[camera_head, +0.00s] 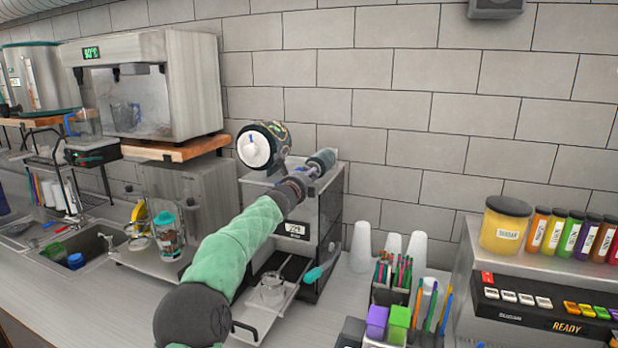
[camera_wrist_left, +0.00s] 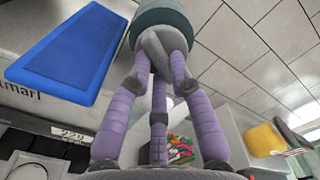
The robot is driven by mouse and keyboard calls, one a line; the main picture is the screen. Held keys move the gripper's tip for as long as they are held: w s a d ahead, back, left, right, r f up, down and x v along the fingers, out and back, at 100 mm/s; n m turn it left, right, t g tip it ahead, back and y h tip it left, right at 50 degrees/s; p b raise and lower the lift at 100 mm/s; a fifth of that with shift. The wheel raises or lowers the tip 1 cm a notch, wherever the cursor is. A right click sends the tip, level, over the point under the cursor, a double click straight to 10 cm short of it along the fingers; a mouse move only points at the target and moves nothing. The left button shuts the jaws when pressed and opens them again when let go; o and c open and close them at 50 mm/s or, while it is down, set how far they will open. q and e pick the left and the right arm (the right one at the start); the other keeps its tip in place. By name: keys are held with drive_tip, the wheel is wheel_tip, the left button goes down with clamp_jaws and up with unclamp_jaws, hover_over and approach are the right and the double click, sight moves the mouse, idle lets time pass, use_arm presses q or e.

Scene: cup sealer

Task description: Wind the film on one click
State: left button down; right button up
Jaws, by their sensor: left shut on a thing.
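The cup sealer (camera_head: 316,225) is a grey box with a lit display, and it stands on the counter by the tiled wall. A film roll (camera_head: 256,148) with a pale round face and a small pointer sits on its top left. A teal-grey roll end with a knob (camera_head: 323,158) is at its top right. My left gripper (camera_head: 309,174) reaches up over the machine's front to this knob. In the left wrist view, the purple fingers (camera_wrist_left: 160,72) close around the grey knob (camera_wrist_left: 166,42), below the teal roll (camera_wrist_left: 176,12). The fingers hide part of the knob.
A clear cup (camera_head: 272,289) sits on the sealer's pulled-out tray, beside a teal-tipped lever (camera_head: 313,275). A blue pad (camera_wrist_left: 72,52) shows in the left wrist view.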

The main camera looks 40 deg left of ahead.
use_arm(q)
drive_tip(key=shift+f, duration=0.2)
drive_tip(key=c, duration=1.1)
unclamp_jaws()
drive_tip(key=shift+s+r, duration=0.1)
drive_tip(key=shift+r, duration=0.05)
drive_tip(key=shift+v, duration=5.9)
